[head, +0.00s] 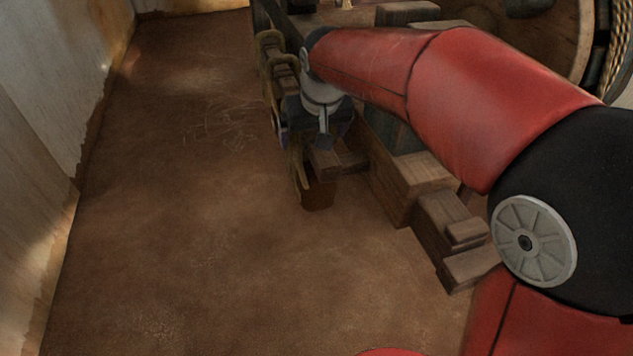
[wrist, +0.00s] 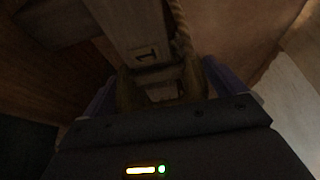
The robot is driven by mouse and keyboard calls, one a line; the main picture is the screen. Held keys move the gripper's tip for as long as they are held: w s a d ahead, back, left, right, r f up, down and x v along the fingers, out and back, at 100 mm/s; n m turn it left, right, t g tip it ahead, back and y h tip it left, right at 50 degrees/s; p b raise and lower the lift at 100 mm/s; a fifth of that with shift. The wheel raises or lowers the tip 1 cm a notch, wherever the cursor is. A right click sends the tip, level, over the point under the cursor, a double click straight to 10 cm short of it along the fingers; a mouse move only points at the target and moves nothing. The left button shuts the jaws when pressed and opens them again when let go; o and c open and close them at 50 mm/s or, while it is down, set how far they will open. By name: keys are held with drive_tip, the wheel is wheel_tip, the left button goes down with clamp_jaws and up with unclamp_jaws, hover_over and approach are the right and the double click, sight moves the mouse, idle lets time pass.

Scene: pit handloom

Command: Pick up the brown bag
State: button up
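My gripper (head: 318,140) is at the end of the red arm, low beside the timber of the loom. In the wrist view its two purple-edged fingers (wrist: 162,88) stand wide apart, with olive-brown shapes along their inner sides. A pale wooden piece marked "1" (wrist: 146,52) shows between and beyond them. In the head view a small brown body (head: 318,194) with a tan strap-like strip (head: 299,172) shows just below the gripper. It may be the brown bag, but my gripper hides its upper part. I cannot tell whether the fingers touch it.
Wooden blocks and beams (head: 420,177) step down to the right of the gripper. Tan loops (head: 270,47) hang at the loom's edge behind it. A twisted rope (wrist: 180,22) runs near the fingers. The earthen floor (head: 190,230) to the left is clear, up to a pale wall (head: 40,90).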

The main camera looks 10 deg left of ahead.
drive_tip(key=c, duration=1.2)
drive_tip(key=shift+r, duration=0.1)
drive_tip(key=shift+c, duration=0.5)
